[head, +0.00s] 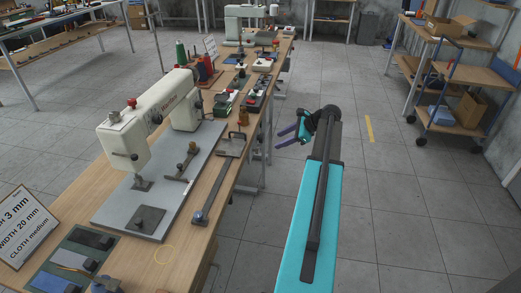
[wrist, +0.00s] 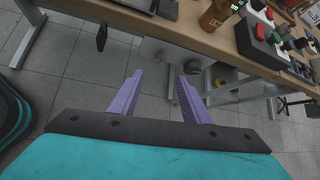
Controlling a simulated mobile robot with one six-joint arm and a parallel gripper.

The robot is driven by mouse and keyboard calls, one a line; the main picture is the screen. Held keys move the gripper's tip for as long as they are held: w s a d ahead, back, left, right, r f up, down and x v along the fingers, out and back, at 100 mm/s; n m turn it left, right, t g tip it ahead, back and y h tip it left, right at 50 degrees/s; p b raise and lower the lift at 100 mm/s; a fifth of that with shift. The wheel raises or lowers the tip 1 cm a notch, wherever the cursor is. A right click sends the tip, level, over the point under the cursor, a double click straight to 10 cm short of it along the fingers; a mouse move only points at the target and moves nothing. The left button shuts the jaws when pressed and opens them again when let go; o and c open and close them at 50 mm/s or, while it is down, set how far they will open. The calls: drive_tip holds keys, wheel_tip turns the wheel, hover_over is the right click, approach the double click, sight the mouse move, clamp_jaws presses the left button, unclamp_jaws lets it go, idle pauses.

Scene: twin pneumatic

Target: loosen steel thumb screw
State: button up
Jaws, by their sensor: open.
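My gripper (head: 279,139) is open and empty, in the air to the right of the long workbench (head: 165,255). Its two purple fingers also show spread apart in the wrist view (wrist: 160,76), with the floor and the bench's underside beyond them. A cream sewing machine (head: 152,120) stands on a grey bed plate (head: 120,205) on the bench. A small guide with a brownish knob (head: 193,147) sits on the plate. A long dark bar fixture (head: 213,187) lies along the plate's right side. I cannot make out which small knob is the steel thumb screw.
A sign (head: 24,225) reads "3 mm", "WIDTH 20 mm" and "CLOTH medium". An amber bottle (wrist: 214,15) and a control box with buttons (wrist: 262,40) stand near the bench edge. A blue-framed cart (head: 460,120) is at the right. The floor between is clear.

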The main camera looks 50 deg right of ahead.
sight(256, 151)
drive_tip(key=shift+w+f, duration=0.1)
drive_tip(key=p+x, duration=0.1)
drive_tip(key=x, duration=1.2)
drive_tip(key=shift+w+f, duration=0.15)
drive_tip(key=shift+f, duration=0.1)
drive_tip(key=shift+c, duration=0.3)
drive_tip(key=c, duration=1)
